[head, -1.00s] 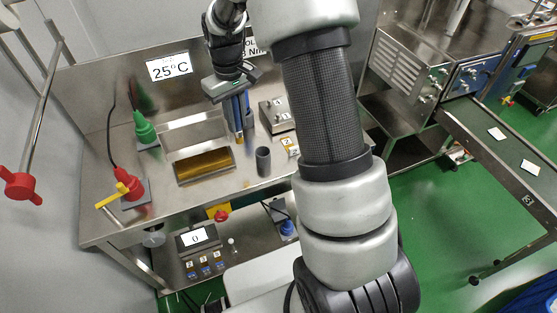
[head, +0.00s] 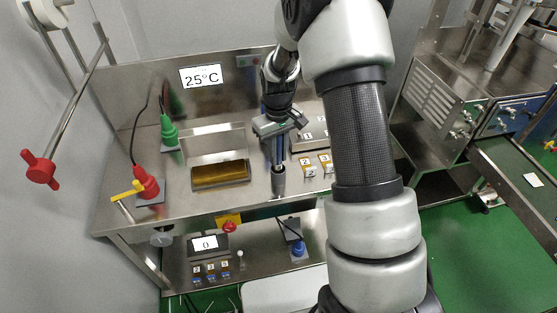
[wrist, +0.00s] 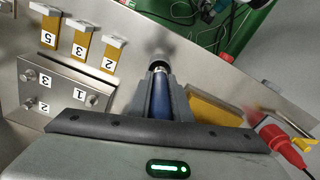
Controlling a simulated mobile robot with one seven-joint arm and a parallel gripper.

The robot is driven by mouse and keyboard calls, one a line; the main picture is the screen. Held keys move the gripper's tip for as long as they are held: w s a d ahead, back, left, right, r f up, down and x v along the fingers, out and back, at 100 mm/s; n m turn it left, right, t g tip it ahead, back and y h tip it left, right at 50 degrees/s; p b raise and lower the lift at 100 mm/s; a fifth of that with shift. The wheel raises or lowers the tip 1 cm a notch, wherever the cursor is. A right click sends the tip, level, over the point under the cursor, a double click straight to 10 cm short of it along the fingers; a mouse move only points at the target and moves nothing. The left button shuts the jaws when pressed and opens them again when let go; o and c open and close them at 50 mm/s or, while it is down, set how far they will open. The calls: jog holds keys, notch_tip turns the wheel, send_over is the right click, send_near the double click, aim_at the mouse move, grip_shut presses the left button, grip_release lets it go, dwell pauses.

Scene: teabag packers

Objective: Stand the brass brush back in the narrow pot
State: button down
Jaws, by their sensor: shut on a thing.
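My gripper (head: 279,150) points down over the steel bench and is shut on the brush. The brush's blue handle (wrist: 158,100) lies between the two grey fingers in the wrist view, with a bright metal collar (wrist: 158,67) beyond the fingertips. The narrow pot (head: 279,184), a small grey cylinder, stands upright on the bench directly below my gripper. In the wrist view the pot (wrist: 160,56) shows just past the collar. The brush's lower end meets the pot's mouth in the picture. I cannot tell how far inside it is, and the bristles are hidden.
An amber-topped tray (head: 221,174) lies left of the pot. Small numbered packets (head: 310,168) and a steel numbered block (head: 312,136) stand to the right. A red plug (head: 147,185) and a green plug (head: 169,132) stand at the left. The bench's front edge is close.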

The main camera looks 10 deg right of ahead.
jog(key=shift+f, duration=1.25)
jog(key=shift+f, duration=0.2)
jog(key=c, duration=1.6)
grip_release()
jog(key=shift+c, duration=0.2)
jog(key=shift+r, duration=0.1)
